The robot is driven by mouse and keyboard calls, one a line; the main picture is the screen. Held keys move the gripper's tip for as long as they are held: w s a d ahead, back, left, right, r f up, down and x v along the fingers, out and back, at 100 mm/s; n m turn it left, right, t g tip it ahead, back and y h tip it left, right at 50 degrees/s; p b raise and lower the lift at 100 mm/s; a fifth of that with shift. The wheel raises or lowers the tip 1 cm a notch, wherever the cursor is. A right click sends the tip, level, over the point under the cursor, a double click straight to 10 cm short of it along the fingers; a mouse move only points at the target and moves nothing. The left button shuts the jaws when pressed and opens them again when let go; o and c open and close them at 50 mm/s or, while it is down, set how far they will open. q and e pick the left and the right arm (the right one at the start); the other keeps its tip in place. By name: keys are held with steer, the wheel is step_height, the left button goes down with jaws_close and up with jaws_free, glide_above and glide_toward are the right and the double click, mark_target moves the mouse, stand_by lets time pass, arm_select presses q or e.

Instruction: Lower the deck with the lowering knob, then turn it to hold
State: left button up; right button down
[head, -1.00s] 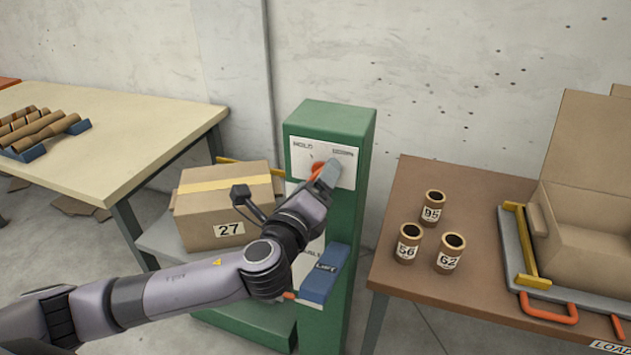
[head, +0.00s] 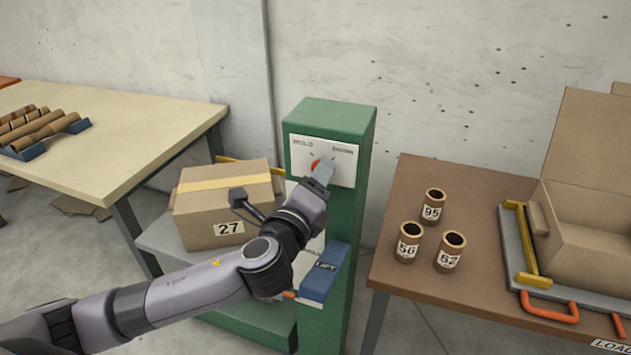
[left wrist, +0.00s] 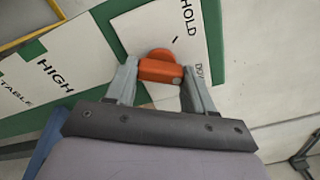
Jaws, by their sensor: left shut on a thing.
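The orange-red lowering knob (head: 316,165) is on the white panel (head: 342,165) of the green column, below the HOLD mark on the left and another mark on the right. In the left wrist view the knob (left wrist: 160,70) sits between the two grey fingertips. My left gripper (head: 321,172) is shut on it and partly hides it in the head view. Where the knob points is hard to tell. The grey deck (head: 160,238) at the column's left carries a carton (head: 225,200) marked 27. My right gripper is not in view.
A blue LIFT pedal-like block (head: 325,273) juts from the column below my wrist. A brown table (head: 400,270) at the right holds several numbered tubes and an open carton (head: 595,220). A cream table (head: 130,130) with brown rolls stands at the left.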

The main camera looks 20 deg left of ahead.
arm_select(q)
steer(key=shift+n+b, duration=0.3)
steer(key=shift+n, duration=6.6)
steer(key=shift+r, duration=0.1)
steer(key=o, duration=1)
steer(key=shift+o, duration=0.2)
steer(key=s, duration=0.7)
steer(key=shift+b, duration=0.3)
steer(key=shift+s+a, duration=0.1)
